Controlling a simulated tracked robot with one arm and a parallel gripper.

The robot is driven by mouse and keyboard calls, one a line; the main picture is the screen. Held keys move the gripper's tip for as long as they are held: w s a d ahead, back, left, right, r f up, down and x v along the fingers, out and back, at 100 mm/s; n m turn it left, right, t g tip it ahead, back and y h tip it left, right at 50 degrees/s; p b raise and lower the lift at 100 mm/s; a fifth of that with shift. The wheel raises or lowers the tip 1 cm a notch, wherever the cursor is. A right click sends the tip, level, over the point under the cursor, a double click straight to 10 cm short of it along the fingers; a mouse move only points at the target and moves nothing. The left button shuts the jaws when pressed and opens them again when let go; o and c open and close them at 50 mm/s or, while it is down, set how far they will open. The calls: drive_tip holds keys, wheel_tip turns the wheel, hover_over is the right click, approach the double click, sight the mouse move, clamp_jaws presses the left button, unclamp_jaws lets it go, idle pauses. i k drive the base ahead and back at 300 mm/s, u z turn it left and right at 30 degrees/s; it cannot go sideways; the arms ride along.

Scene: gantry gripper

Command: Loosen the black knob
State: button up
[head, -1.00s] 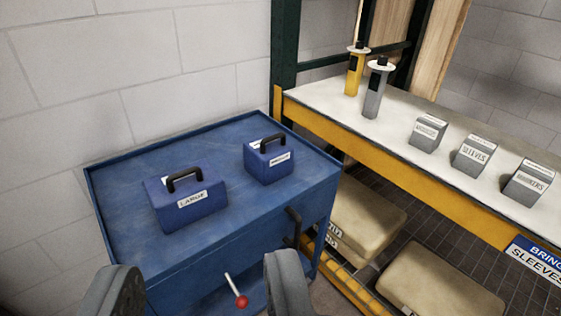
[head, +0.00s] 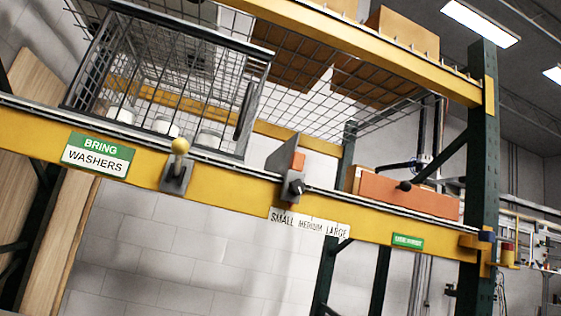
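A small black knob (head: 295,188) sits on a grey bracket on the front of the yellow shelf beam, above a SMALL MEDIUM LARGE label (head: 309,224). A second black, ball-like knob (head: 404,186) shows farther right, in front of an orange block (head: 408,193). I cannot tell which of the two the task names. My gripper is out of view, and nothing of mine touches either knob in this view.
The yellow beam (head: 225,192) crosses the view. A wire cage (head: 255,72) holding several white jars stands on the shelf at left. A yellow ball-topped lever (head: 180,147) is on the beam. A dark green post (head: 484,140) stands at right.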

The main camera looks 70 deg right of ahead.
sight(297, 187)
drive_tip(key=z, duration=0.45)
drive_tip(key=k, duration=1.2)
drive_tip(key=z, duration=0.7)
drive_tip(key=i, duration=1.05)
drive_tip(key=z, duration=0.3)
